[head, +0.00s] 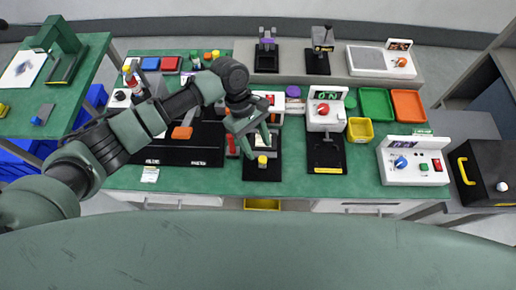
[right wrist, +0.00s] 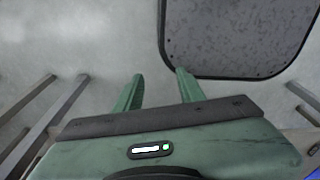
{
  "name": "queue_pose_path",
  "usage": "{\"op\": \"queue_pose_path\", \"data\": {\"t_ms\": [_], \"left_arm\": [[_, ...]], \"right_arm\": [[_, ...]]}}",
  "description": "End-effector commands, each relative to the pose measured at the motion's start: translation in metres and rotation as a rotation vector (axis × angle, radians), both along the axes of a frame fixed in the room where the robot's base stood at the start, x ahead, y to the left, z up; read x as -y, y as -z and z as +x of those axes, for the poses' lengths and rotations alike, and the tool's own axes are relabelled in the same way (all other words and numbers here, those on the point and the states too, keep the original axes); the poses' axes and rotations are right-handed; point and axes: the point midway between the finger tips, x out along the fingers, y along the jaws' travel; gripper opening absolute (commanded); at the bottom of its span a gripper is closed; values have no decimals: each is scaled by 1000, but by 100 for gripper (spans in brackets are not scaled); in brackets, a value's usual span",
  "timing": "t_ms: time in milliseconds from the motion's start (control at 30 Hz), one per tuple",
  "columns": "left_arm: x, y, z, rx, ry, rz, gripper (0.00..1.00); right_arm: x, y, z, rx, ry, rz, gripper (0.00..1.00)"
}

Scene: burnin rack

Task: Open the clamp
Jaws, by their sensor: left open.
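My left gripper (head: 257,148) is in the head view, with its fingers apart, above a black fixture plate (head: 250,173) near the table's front edge. A white block with a yellow part (head: 262,160) sits on this plate, below and between the fingers. The clamp appears to be on this fixture, but the gripper hides much of it; I cannot tell its lever position or whether the fingers touch it. My right gripper (right wrist: 158,84) shows in the right wrist view, its fingers apart and empty, over grey floor.
A second black fixture (head: 327,155) stands to the right, below a white box with a green "ON" display (head: 326,115). A yellow bin (head: 360,131), green tray (head: 376,104) and orange tray (head: 407,105) lie further right. A white control box (head: 413,165) is near the right edge.

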Motion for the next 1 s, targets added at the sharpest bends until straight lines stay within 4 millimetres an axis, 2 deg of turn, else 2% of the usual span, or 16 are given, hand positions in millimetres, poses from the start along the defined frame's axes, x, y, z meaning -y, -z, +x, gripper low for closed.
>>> {"op": "queue_pose_path", "data": {"t_ms": [33, 100, 200, 300, 400, 533, 633, 667, 800, 1000], "left_arm": [[2, 7, -3, -2, -1, 2, 47], [5, 18, -5, -1, -1, 3, 47], [8, 30, -9, -2, 0, 2, 47], [10, 39, -11, 0, -1, 2, 47], [11, 43, -12, 1, 0, 1, 47], [11, 44, -12, 2, 1, 2, 47], [11, 44, -12, 2, 1, 2, 47], [11, 44, -12, 2, 1, 2, 41], [11, 43, -12, 2, 1, 2, 2], [11, 43, -12, 2, 1, 2, 0]], "right_arm": [[13, -3, -6, -9, -3, -16, 39], [25, -4, -15, -21, -2, -31, 39], [36, -5, -23, -34, -2, -44, 39], [33, -6, -23, -33, 0, -40, 39], [23, -7, -17, -26, 2, -28, 39], [9, -7, -9, -13, 3, -11, 39], [6, -7, -8, -9, 1, -8, 39], [7, -7, -8, -10, 1, -8, 39], [10, -7, -8, -11, -1, -13, 39], [15, -7, -9, -12, -2, -18, 39]]}}
